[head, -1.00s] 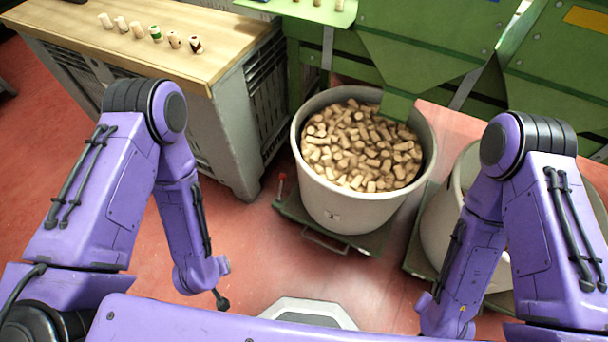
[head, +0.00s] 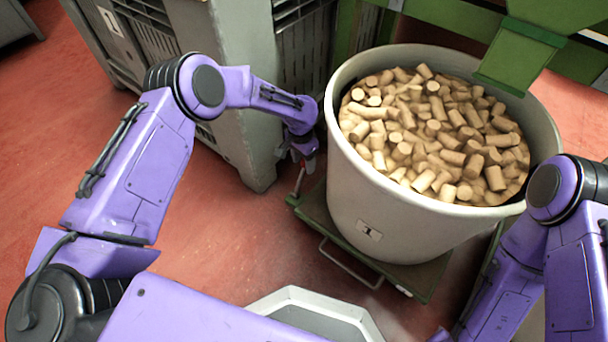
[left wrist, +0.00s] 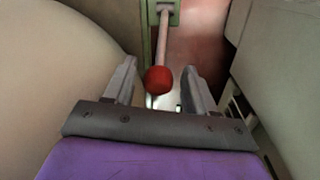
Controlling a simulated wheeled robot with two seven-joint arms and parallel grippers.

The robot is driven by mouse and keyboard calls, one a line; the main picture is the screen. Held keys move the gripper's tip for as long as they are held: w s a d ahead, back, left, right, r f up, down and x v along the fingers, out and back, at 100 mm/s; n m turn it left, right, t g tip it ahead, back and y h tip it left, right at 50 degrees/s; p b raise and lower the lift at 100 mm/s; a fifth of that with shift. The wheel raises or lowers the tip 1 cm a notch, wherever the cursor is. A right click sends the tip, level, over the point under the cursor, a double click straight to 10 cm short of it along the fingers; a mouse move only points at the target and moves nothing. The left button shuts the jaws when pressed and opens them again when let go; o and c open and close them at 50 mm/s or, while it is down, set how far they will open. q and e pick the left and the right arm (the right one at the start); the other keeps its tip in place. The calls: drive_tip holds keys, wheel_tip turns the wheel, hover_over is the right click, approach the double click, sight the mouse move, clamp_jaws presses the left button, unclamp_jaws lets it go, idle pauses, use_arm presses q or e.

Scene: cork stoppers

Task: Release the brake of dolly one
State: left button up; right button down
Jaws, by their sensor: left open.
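Dolly one (head: 328,228) is a green platform under the large pale tub marked 1 (head: 400,225). Its brake lever (head: 299,182) stands up at the dolly's left corner. In the left wrist view the lever is a pale rod with a red ball knob (left wrist: 158,80). My left gripper (head: 303,158) is over the top of the lever, beside the tub. In the left wrist view the open fingers (left wrist: 160,88) stand on either side of the red knob, with a gap to each finger. My right gripper is out of view; only my right arm shows.
The tub is filled with cork stoppers (head: 440,135) and stands close to the gripper's right. A grey crate-like cabinet (head: 225,85) stands close on the left. Green machinery (head: 520,55) is behind. Red floor lies open in front.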

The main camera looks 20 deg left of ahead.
sight(304, 170)
use_arm(q)
wheel_tip(304, 170, down, 4)
drive_tip(key=shift+d+b, duration=0.15)
drive_tip(key=shift+b, duration=0.45)
drive_tip(key=shift+f, duration=0.55)
drive_tip(key=shift+s, duration=0.1)
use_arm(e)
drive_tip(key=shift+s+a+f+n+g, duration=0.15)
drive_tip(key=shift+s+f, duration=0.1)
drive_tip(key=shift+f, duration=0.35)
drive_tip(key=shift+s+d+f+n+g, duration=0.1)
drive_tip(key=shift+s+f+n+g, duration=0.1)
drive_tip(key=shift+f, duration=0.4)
use_arm(q)
drive_tip(key=shift+c, duration=0.3)
